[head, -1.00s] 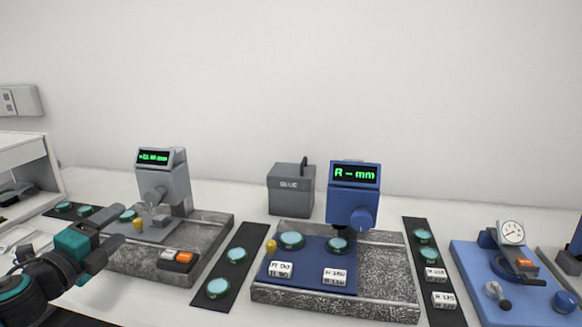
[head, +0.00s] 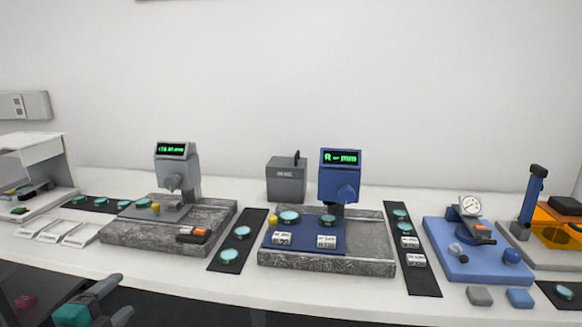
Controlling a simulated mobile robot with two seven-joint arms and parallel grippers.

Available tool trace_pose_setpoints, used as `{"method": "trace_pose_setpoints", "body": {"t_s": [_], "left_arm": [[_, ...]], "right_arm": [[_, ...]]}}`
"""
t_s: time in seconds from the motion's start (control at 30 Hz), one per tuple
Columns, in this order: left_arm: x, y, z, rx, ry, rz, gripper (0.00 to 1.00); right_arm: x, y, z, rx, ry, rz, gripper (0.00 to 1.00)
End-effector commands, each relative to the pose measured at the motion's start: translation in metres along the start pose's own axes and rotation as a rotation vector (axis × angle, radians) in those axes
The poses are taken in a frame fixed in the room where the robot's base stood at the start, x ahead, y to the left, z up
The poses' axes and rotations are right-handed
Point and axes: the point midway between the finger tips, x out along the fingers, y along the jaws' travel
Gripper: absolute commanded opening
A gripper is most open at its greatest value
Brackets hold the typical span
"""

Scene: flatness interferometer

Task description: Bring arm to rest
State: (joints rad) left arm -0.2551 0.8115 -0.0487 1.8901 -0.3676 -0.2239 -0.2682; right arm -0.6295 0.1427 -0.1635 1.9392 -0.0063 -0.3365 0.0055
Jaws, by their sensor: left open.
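My left gripper (head: 116,300) shows at the lower left of the head view, in front of the bench's front edge and below the bench top. Its two grey fingers are apart, with nothing seen between them. Part of its teal and dark body shows at the bottom edge of the picture. My right gripper is not in view.
On the white bench (head: 180,277) stand a grey gauge (head: 176,172), a blue gauge (head: 339,178), a grey box (head: 286,180) and a blue dial fixture (head: 470,262). Dark strips (head: 230,254) hold teal discs. An orange station (head: 557,228) stands at the right.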

Motion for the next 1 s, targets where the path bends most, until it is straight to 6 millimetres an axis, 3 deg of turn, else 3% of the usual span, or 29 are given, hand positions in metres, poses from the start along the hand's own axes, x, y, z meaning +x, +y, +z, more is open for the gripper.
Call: {"method": "trace_pose_setpoints", "body": {"t_s": [0.03, 0.2, 0.3, 0.4, 0.6, 1.0], "left_arm": [[-0.009, 0.032, -0.011, -0.117, -0.009, 0.045, 0.69], [-0.048, 0.130, -0.058, -0.555, -0.071, 0.201, 0.69], [-0.077, 0.179, -0.095, -0.824, -0.130, 0.289, 0.69], [-0.102, 0.211, -0.127, -1.045, -0.188, 0.355, 0.69], [-0.129, 0.239, -0.166, -1.288, -0.259, 0.418, 0.69], [-0.132, 0.242, -0.170, -1.318, -0.269, 0.427, 0.69]], "right_arm": [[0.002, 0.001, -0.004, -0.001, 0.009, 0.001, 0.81], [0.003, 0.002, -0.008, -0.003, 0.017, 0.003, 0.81], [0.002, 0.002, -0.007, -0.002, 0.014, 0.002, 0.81], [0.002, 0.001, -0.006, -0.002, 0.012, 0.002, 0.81], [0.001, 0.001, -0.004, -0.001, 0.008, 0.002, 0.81], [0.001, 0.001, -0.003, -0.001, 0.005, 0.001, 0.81]]}}
